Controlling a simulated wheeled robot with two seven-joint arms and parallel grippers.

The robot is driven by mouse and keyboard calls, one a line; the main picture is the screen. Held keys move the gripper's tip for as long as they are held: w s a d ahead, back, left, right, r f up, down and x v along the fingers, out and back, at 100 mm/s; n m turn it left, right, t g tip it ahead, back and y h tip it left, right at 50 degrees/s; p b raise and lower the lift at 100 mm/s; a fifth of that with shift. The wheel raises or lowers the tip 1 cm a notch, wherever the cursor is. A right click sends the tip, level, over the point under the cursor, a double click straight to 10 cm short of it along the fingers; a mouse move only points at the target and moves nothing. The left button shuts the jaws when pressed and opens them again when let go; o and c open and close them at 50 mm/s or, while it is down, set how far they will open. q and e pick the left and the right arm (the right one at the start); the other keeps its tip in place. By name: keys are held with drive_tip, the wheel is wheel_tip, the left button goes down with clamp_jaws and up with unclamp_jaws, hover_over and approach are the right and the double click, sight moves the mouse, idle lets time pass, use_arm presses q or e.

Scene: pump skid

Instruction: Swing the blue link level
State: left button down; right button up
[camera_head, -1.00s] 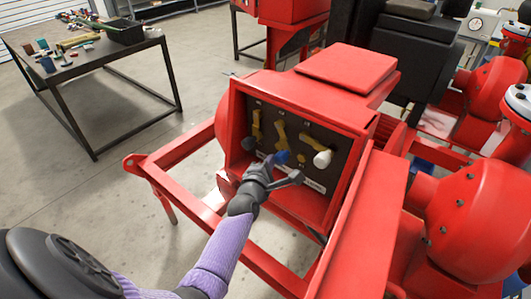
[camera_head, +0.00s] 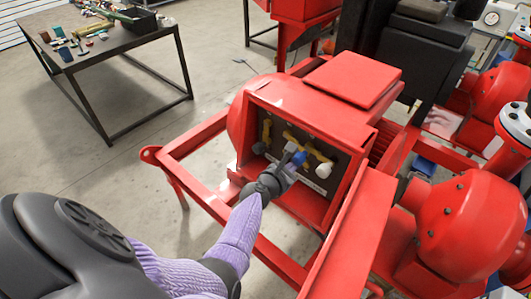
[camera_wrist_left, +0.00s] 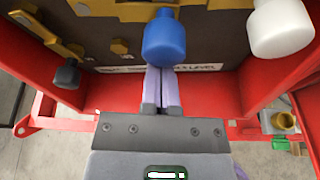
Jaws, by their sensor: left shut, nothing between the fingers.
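The blue knob (camera_head: 299,158) of the blue link sits low on the dark panel (camera_head: 336,168) inside the red housing. In the left wrist view the blue knob (camera_wrist_left: 165,38) hangs in front of brass-coloured parts, and its link is mostly hidden behind it. My left gripper (camera_head: 289,153) is at the panel beside the blue knob. In the wrist view its fingers (camera_wrist_left: 160,78) are together, empty, and their tips run up behind the knob's lower edge; I cannot tell whether they touch it. My right gripper is out of view.
A white knob (camera_head: 323,170) is right of the blue one, and a dark grey knob (camera_head: 259,148) is left. Yellow links (camera_head: 267,130) sit above. Red frame rails (camera_head: 195,195) surround the housing. A table (camera_head: 110,50) with small parts stands at the back left.

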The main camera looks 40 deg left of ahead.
use_arm(q)
drive_tip(key=shift+d+r+n+h+p, duration=0.2)
drive_tip(key=shift+r+n+h+p, duration=0.2)
drive_tip(key=shift+r+n+p, duration=0.25)
idle(0.4)
